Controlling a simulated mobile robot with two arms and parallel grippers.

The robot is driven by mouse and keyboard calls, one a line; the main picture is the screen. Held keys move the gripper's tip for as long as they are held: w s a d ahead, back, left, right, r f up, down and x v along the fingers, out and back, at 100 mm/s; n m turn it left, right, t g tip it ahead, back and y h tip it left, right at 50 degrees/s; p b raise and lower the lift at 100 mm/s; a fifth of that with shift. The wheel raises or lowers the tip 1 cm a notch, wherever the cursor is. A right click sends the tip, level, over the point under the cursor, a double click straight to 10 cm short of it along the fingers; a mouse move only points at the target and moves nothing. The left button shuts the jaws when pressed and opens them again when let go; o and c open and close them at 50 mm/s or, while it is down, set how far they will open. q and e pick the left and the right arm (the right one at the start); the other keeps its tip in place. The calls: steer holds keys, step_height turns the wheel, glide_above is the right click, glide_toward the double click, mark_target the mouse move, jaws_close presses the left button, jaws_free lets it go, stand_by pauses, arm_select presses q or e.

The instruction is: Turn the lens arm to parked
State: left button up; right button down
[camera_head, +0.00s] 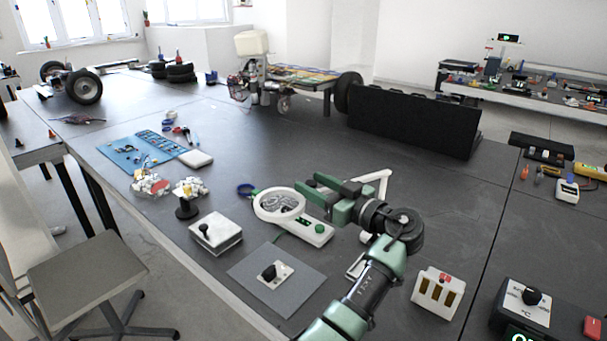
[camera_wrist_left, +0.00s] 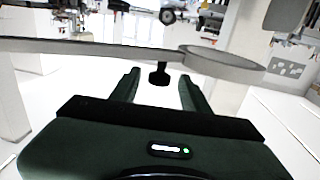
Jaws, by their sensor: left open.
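A magnifier with a round white lens ring (camera_head: 258,207) stands on the dark table in the head view. Its white base (camera_head: 318,236) bears a green knob. An angled white bar (camera_head: 384,184) shows behind my gripper; I cannot tell whether it belongs to the magnifier. My left gripper (camera_head: 307,186) is open, just right of the lens ring, its fingers pointing toward the upper left. In the left wrist view the open fingers (camera_wrist_left: 160,88) show, with a small black knob (camera_wrist_left: 159,78) between and beyond them, under a grey band (camera_wrist_left: 100,48). Contact cannot be told. My right gripper is not in view.
Black panels (camera_head: 412,120) stand behind; clear table lies between.

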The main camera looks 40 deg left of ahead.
mark_target(307, 181)
arm_select(q)
steer(key=shift+w+a+f+p, duration=0.1)
steer(key=shift+w+a+p, duration=0.15)
steer(key=shift+a, duration=0.8)
steer(key=shift+w+a+p, duration=0.15)
steer(key=shift+w+a, duration=0.05)
steer(key=shift+a, duration=0.8)
jaws_close()
